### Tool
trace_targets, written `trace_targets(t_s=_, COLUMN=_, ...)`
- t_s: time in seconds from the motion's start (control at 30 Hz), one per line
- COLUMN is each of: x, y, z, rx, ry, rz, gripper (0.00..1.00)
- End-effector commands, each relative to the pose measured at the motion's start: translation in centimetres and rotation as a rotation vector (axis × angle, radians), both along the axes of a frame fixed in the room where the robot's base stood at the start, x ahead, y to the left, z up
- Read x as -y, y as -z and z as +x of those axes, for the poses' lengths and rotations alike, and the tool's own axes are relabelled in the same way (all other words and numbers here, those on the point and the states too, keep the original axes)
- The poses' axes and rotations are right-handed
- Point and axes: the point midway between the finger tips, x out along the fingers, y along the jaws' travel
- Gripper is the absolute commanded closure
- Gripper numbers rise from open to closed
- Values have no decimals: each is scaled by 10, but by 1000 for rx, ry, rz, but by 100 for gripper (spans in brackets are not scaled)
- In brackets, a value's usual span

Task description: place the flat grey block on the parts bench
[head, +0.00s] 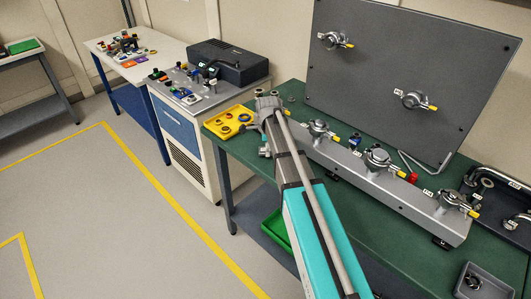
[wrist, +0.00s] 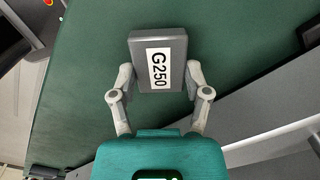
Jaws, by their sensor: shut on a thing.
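The flat grey block (wrist: 174,42) carries a white label reading G250. In the wrist view my gripper (wrist: 160,77) is shut on it, one finger against each side. The block is over the green top of a bench (wrist: 90,70); I cannot tell whether it touches the surface. In the head view my arm reaches over this green bench (head: 400,250), and my gripper (head: 268,104) is near its far left end. The block cannot be made out in the head view. No bench in view bears a readable name.
A yellow tray (head: 226,122) with small parts lies left of my gripper. A long grey rail (head: 400,203) with clamps and an upright dark panel (head: 405,70) stand to the right. A control cabinet (head: 185,135) and a white-topped bench (head: 165,50) stand beyond.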

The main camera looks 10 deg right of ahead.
Motion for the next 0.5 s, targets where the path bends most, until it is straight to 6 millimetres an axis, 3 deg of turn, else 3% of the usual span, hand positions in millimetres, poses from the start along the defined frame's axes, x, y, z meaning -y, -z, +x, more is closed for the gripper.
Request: trace_targets(t_s=0.5, x=0, y=5, z=0, rx=0, ry=0, rz=0, gripper=89)
